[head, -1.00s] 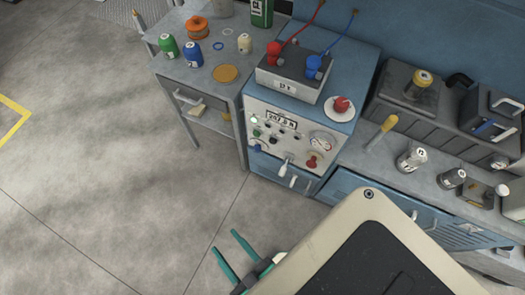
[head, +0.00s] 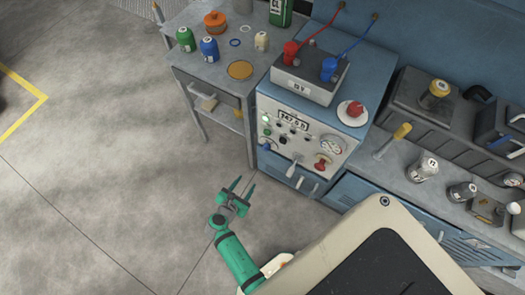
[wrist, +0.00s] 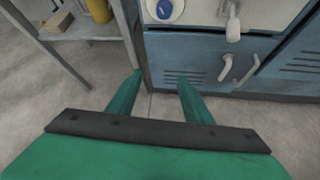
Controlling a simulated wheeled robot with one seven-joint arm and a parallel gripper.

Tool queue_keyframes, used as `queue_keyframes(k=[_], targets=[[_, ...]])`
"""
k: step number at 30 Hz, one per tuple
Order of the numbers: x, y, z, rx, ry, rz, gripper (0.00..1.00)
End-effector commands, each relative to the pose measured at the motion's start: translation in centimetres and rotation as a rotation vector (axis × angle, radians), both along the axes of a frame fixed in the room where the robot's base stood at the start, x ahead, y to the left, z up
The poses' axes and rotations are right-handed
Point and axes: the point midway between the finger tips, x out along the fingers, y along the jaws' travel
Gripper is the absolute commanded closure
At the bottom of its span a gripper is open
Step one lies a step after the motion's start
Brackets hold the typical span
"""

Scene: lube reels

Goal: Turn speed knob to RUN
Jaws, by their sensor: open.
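The control panel (head: 300,142) is the pale front of a blue machine, with a numeric display, a gauge and several small knobs. A red knob (head: 322,163) sits at its lower right, and a white lever (head: 292,168) juts from its lower middle. Which one is the speed knob I cannot tell; no RUN mark is legible. My green gripper (head: 243,186) is open and empty, in front of and left of the panel, apart from it. In the wrist view my gripper (wrist: 160,78) points at the blue cabinet below the panel, where a blue knob (wrist: 165,11) and the white lever (wrist: 233,30) show.
A grey side table (head: 199,70) with bottles and rings stands left of the machine. A battery-like box (head: 305,82) with red and blue clamps sits on top. Cabinet handles (wrist: 246,69) stick out below the panel. The floor (head: 90,170) at left is clear.

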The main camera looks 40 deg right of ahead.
Motion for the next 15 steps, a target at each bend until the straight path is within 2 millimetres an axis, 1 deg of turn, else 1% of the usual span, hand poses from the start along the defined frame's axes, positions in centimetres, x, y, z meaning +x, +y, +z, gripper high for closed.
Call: queue_keyframes(k=[1,3,6,10,12,15], targets=[[1.6,-1.4,0.8,-0.078,0.055,0.003,0.54],[2.9,-2.9,1.9,-0.176,0.135,0.006,0.54],[4.1,-4.5,3.3,-0.278,0.224,0.001,0.54],[5.0,-5.6,4.5,-0.35,0.288,-0.006,0.54],[5.2,-6.0,4.7,-0.367,0.304,-0.009,0.54],[5.4,-6.7,4.5,-0.371,0.31,-0.01,0.54]])
